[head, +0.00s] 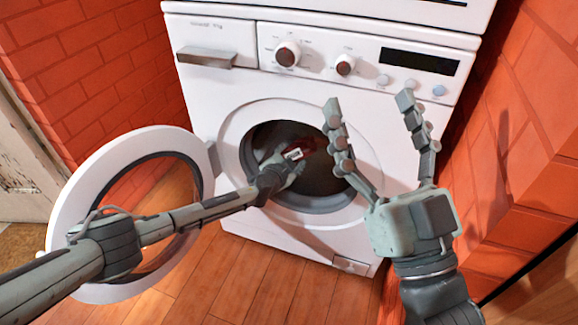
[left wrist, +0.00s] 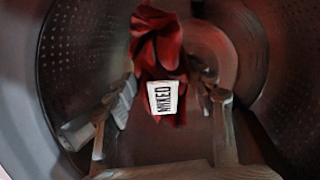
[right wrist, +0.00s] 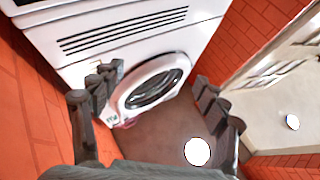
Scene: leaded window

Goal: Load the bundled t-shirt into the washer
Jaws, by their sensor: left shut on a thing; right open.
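The white washer (head: 225,100) stands ahead with its round door (head: 68,195) swung open to the left. My left arm reaches past the door, and my left gripper (head: 283,170) is inside the drum opening. It is shut on the bundled t-shirt (head: 307,148), dark red with a white label. In the left wrist view the t-shirt (left wrist: 158,45) hangs between the fingers inside the perforated drum (left wrist: 85,60); its label reads "NYKED". Part of the bundle is hidden by the fingers. My right gripper (head: 369,104) is open and empty in front of the washer, right of the opening.
Red brick walls (head: 75,60) flank the washer, the right one (head: 525,160) close to my right arm. The wooden floor (head: 250,270) in front is clear. The right wrist view shows a white appliance (right wrist: 120,40) with dark vent slots and a round door.

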